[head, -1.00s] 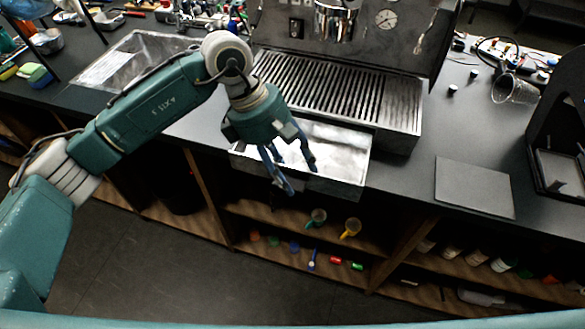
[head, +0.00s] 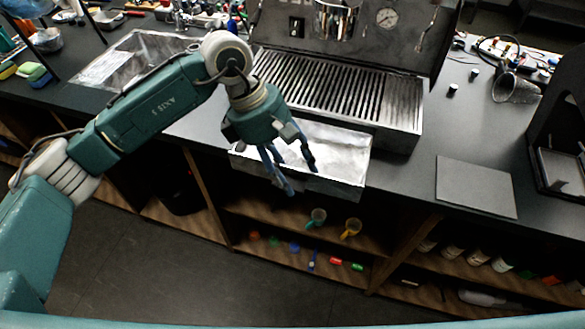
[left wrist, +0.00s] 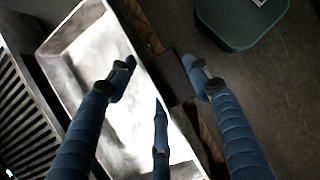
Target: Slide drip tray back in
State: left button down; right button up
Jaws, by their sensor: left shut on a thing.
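The drip tray (head: 338,150) is a shiny metal box, pulled out from under the slatted grate of the espresso machine (head: 350,85) and sticking out past the counter's front edge. My left gripper (head: 290,177) is at the tray's front, shut on it. In the left wrist view, the fingers of my left gripper (left wrist: 163,82) straddle the front wall of the drip tray (left wrist: 95,55), one finger over the inside and one outside. A dark piece at the front wall shows between the fingertips. My right gripper is not in view.
A sink (head: 130,58) lies to the left in the counter.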

pick_arm(q)
jog(key=shift+f+b, duration=0.35)
jog(key=shift+b, duration=0.05)
jog(key=c, duration=0.8)
grip_release()
jog(key=shift+o, duration=0.4)
